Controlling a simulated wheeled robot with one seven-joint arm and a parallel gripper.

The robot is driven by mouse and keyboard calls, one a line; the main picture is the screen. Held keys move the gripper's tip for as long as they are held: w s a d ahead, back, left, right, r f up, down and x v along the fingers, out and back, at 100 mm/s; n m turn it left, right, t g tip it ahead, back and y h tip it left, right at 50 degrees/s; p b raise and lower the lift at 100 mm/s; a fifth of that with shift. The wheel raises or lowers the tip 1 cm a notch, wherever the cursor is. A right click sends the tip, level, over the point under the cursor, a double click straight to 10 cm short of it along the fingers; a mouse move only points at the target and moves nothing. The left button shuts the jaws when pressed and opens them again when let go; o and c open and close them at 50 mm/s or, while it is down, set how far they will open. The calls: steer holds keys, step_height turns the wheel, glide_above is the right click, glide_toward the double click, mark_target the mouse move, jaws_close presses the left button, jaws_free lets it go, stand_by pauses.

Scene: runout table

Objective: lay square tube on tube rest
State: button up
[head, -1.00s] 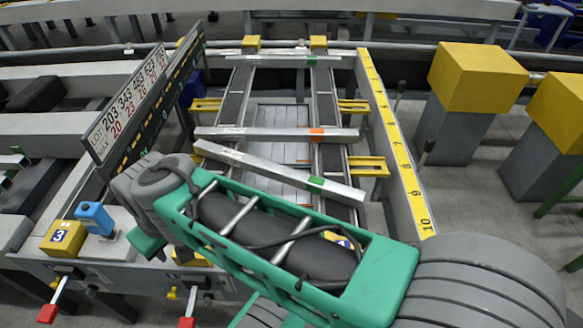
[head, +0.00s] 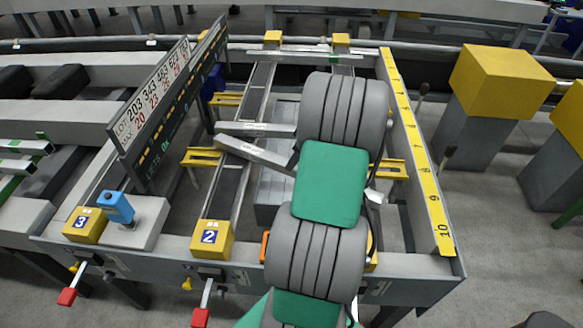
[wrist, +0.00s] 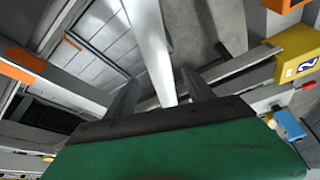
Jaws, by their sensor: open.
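Two pale metal tubes lie across the dark rails of the runout table in the head view: a far tube (head: 256,129) and a nearer, slanted tube (head: 255,151). My arm hides their right parts. In the wrist view a pale tube (wrist: 150,45) runs lengthwise between the two dark fingers of my gripper (wrist: 158,84); I cannot tell which tube it is or whether the fingers touch it. The jaws are apart. The gripper is hidden behind my arm in the head view. I cannot tell which part is the tube rest.
Yellow brackets (head: 203,156) flank the rails. A yellow numbered scale (head: 425,160) runs along the right edge. A dark sign board (head: 178,95) stands at left. Yellow blocks, a blue device (head: 116,207) and red-tipped levers (head: 201,316) line the front. Yellow-topped posts (head: 492,85) stand right.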

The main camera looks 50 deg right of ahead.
steer(key=p+x, duration=0.1)
steer(key=x, duration=0.4)
jaws_close()
stand_by(0.5)
steer(key=shift+r, duration=0.15)
stand_by(0.6)
